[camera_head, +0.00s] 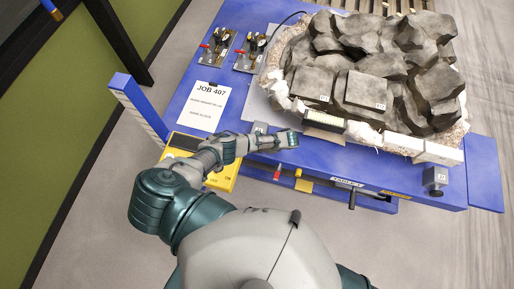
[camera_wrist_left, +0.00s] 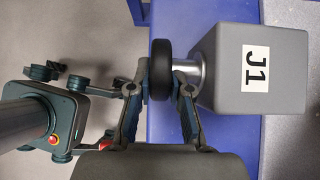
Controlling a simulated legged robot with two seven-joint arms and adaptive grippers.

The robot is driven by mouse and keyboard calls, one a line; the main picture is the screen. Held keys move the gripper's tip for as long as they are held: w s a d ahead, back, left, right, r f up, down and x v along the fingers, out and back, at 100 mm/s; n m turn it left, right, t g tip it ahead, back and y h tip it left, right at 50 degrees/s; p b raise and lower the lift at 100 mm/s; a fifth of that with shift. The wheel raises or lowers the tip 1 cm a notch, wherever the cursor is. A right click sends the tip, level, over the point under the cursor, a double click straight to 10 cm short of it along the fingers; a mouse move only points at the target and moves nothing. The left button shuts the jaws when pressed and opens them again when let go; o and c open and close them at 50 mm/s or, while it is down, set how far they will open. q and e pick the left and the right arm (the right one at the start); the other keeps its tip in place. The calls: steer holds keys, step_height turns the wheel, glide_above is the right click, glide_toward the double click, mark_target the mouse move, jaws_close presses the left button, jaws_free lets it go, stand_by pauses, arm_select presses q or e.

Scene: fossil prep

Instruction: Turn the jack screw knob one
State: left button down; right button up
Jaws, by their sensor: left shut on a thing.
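The jack J1 (camera_wrist_left: 250,68) is a grey block with a white J1 label on the blue table edge, in the left wrist view. A short metal shaft (camera_wrist_left: 188,66) joins it to a black round knob (camera_wrist_left: 161,58). My left gripper (camera_wrist_left: 161,82) is shut on the knob, one finger on each side of its rim. My right gripper is not in view.
A second jack labelled J2 (camera_head: 435,175) stands at the front right. A large dark fossil rock (camera_head: 375,65) fills the blue table (camera_head: 185,105). A JOB 407 sheet (camera_head: 205,105) lies left. A yellow device (camera_head: 222,180) sits under my arm.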

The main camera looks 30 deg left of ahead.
arm_select(q)
steer(key=shift+d+f+y+b, duration=0.15)
steer(key=shift+d+y+b, duration=0.05)
steer(key=shift+y+b, duration=0.25)
stand_by(0.3)
steer(key=c, duration=1.4)
jaws_free()
steer(key=shift+o, duration=0.2)
steer(key=shift+w, duration=0.1)
steer(key=v, duration=1.2)
steer(key=shift+w+d+f, duration=0.2)
